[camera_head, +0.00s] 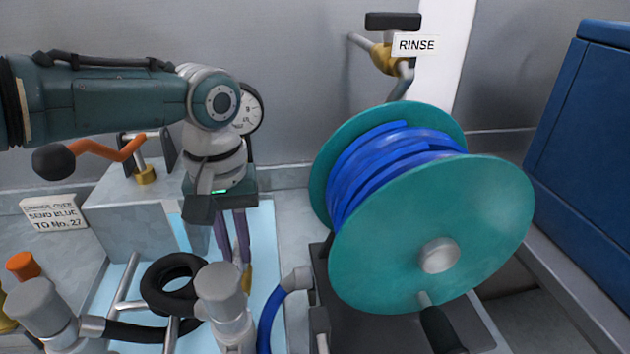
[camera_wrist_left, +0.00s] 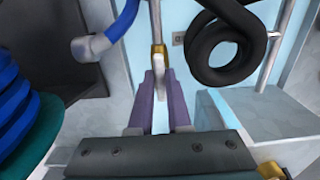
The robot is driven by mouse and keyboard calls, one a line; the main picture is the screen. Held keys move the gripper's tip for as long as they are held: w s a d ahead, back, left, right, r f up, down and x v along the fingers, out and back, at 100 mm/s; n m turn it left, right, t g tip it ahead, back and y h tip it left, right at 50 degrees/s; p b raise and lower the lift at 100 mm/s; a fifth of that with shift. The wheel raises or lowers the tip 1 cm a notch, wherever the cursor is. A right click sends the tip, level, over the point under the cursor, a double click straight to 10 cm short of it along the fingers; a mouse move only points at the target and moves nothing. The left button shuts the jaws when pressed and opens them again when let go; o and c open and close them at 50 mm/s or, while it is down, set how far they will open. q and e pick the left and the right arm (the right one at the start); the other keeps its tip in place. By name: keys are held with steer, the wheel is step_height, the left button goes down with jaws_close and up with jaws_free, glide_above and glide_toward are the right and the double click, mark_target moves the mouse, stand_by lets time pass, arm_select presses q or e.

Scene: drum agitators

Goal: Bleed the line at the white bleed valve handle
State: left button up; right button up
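The white bleed valve handle (camera_wrist_left: 162,65) is a small pale lever below a brass fitting on a thin vertical pipe in the left wrist view. My left gripper (camera_wrist_left: 162,83) has two purple fingers, spread apart, with the handle's end between or just beyond their tips. I see no clear contact. In the head view my left gripper (camera_head: 233,255) points down in front of the light blue panel, and the brass fitting (camera_head: 247,278) shows just below its fingers. The handle itself is hard to make out there. My right gripper is not in view.
A teal reel with blue hose (camera_head: 430,235) stands close on the right. A black coiled hose (camera_head: 172,283) and grey pipe ends (camera_head: 222,292) lie in front. An orange lever (camera_head: 105,148) is at the left. A RINSE valve (camera_head: 385,58) is on the wall.

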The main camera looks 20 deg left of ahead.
arm_select(q)
jaws_close()
steer(key=shift+m, duration=0.5)
steer(key=m, duration=0.2)
steer(key=shift+m+p, duration=0.3)
steer(key=shift+m, duration=0.1)
steer(key=m, duration=0.4)
steer(key=shift+a+m, duration=0.1)
steer(key=shift+m, duration=0.2)
steer(key=m, duration=0.4)
steer(key=shift+a+m, duration=0.1)
steer(key=shift+m, duration=0.2)
steer(key=m, duration=0.4)
steer(key=shift+w+a+m, duration=0.1)
steer(key=shift+m, duration=0.3)
steer(key=shift+m, duration=0.3)
